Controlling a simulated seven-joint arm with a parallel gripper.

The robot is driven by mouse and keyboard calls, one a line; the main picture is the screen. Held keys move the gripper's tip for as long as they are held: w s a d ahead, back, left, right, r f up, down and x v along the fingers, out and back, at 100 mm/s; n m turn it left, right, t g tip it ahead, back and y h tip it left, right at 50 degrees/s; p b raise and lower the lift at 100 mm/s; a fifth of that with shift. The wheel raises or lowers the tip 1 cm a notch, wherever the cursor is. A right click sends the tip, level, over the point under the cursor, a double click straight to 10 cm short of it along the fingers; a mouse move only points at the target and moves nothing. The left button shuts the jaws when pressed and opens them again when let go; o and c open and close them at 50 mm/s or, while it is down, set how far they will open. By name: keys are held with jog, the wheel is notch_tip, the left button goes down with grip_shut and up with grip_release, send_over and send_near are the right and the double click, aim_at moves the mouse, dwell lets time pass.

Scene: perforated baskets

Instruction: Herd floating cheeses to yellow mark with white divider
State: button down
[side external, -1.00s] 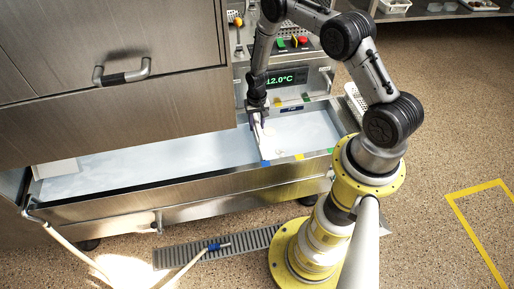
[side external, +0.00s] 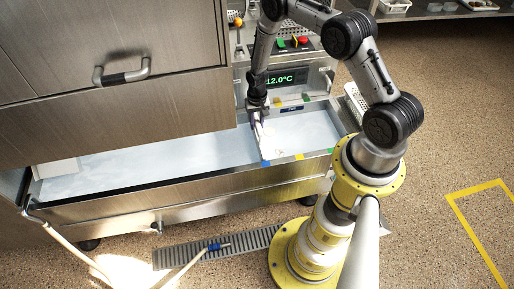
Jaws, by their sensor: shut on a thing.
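My gripper (side external: 257,112) is over the right half of the water trough and is shut on the upper part of a white divider (side external: 264,143). The divider stands across the trough, reaching from below my gripper toward the near rim by the blue mark (side external: 266,163). The yellow mark (side external: 299,157) is on the near rim to the right of the blue one. Another yellow mark (side external: 278,104) is on the far side. Faint pale shapes (side external: 280,152) float just right of the divider; they look like cheeses, but are too small to count.
The long steel trough (side external: 150,201) holds pale water. A green mark (side external: 330,151) is farther right on its near rim. A steel cabinet (side external: 110,120) overhangs its left part. A panel with a temperature display (side external: 281,80) stands behind.

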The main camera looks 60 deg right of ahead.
jog(key=shift+s+d, duration=0.1)
jog(key=shift+d, duration=0.1)
jog(key=shift+s+d, duration=0.85)
jog(key=shift+s, duration=0.05)
jog(key=shift+s+d, duration=0.15)
jog(key=shift+d, duration=0.05)
jog(key=shift+s+d, duration=0.95)
jog(key=shift+d, duration=0.05)
dwell(0.6)
